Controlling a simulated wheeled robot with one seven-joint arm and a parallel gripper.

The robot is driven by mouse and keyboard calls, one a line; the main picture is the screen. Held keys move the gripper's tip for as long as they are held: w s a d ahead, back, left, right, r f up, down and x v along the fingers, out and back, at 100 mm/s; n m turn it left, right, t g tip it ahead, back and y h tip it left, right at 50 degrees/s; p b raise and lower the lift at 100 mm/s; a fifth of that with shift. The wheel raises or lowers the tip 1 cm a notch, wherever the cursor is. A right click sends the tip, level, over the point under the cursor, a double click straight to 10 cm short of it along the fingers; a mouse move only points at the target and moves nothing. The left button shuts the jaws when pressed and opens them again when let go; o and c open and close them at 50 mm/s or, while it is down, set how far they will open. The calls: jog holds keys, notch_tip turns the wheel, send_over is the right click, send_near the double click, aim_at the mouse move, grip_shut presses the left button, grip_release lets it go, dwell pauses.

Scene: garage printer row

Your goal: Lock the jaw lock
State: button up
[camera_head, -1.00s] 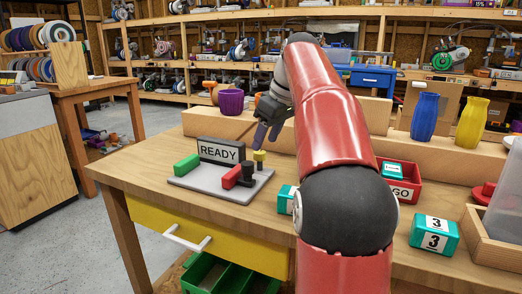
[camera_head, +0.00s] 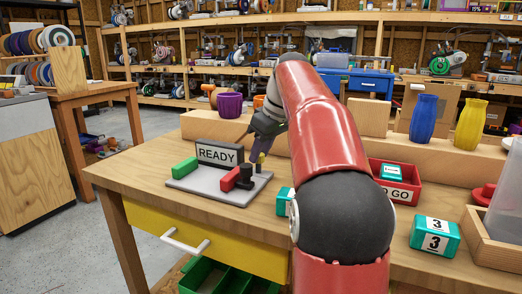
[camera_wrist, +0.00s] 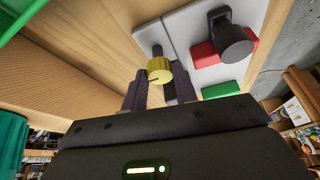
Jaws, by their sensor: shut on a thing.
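A grey plate fixture (camera_head: 205,190) sits on the wooden table and carries a READY sign (camera_head: 217,155), a green block (camera_head: 185,168), a red block (camera_head: 230,180) and a black knob (camera_head: 245,177). A yellow knob (camera_wrist: 158,70) on a thin post stands at the fixture's edge; it also shows in the head view (camera_head: 261,158). I cannot tell which part is named the jaw lock. My gripper (camera_wrist: 158,88) is shut on the yellow knob, with a finger on each side. In the head view my gripper (camera_head: 259,152) points down at the knob, which it partly hides.
A purple pot (camera_head: 230,105) stands behind the fixture. A red TO GO bin (camera_head: 408,193) and a teal box marked 3 (camera_head: 434,237) are at right. Blue (camera_head: 424,117) and yellow (camera_head: 470,125) vases stand at back right. The table's front edge is close to the fixture.

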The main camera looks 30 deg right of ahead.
jog(key=shift+m, duration=0.3)
jog(key=m, duration=0.1)
jog(key=m+h+p, duration=0.1)
jog(key=m, duration=0.2)
jog(key=shift+a+r+h+p, duration=0.1)
jog(key=shift+a+h+p, duration=0.15)
jog(key=shift+h+p, duration=0.15)
jog(key=m+h, duration=0.1)
jog(key=m, duration=0.1)
jog(key=m+p, duration=0.1)
jog(key=m, duration=0.1)
jog(key=shift+a+m+h+p, duration=0.1)
jog(key=shift+m+h+p, duration=0.2)
jog(key=shift+m+h, duration=0.1)
jog(key=m, duration=0.2)
jog(key=m+h, duration=0.1)
jog(key=m, duration=0.1)
jog(key=shift+w+a+m+g+h, duration=0.1)
jog(key=shift+a+m+g+h, duration=0.05)
jog(key=shift+m+g+h, duration=0.15)
jog(key=shift+w+m+g+h, duration=0.1)
jog(key=shift+m+g+h, duration=0.4)
jog(key=shift+m, duration=1.4)
jog(key=o, duration=1)
jog(key=shift+c, duration=0.2)
